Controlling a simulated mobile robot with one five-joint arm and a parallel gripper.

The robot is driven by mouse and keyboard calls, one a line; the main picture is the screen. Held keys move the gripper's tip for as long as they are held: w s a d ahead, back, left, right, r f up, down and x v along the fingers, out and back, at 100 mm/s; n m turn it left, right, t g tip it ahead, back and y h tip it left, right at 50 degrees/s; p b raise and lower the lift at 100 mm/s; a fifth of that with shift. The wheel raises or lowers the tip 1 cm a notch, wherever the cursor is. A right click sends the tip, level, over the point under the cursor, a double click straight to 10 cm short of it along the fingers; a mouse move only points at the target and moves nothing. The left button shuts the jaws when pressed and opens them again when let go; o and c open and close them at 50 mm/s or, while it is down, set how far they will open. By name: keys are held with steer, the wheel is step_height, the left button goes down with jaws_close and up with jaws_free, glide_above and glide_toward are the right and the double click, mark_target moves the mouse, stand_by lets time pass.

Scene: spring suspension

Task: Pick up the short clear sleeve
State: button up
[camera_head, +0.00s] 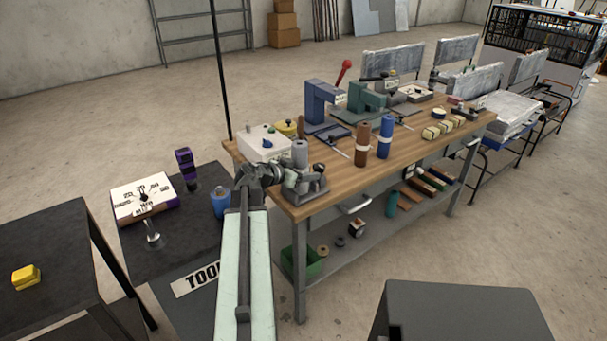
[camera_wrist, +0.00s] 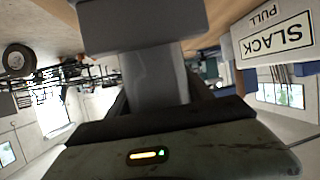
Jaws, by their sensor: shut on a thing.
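My gripper (camera_head: 287,178) is at the near left end of the workbench. It is shut on a short, smooth grey cylinder, which looks like the short clear sleeve (camera_head: 300,152). The sleeve stands upright just above the gripper in the head view. In the wrist view, a greyish, part see-through column (camera_wrist: 155,80) shows beyond the gripper's dark body, with a dark grey block across its top. The fingertips are hard to make out there. I cannot tell whether the sleeve is clear of what lies beneath it.
The wooden workbench (camera_head: 345,187) holds a white box (camera_head: 258,146), a brown roll (camera_head: 362,145), a blue roll (camera_head: 385,138) and presses behind. A small fixture with a black knob (camera_head: 320,168) is close to my gripper. A "SLACK PULL" sign (camera_wrist: 277,37) shows in the wrist view.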

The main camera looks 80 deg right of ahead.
step_height(320, 180, up, 10)
steer(key=p, duration=0.8)
steer(key=shift+f, duration=0.25)
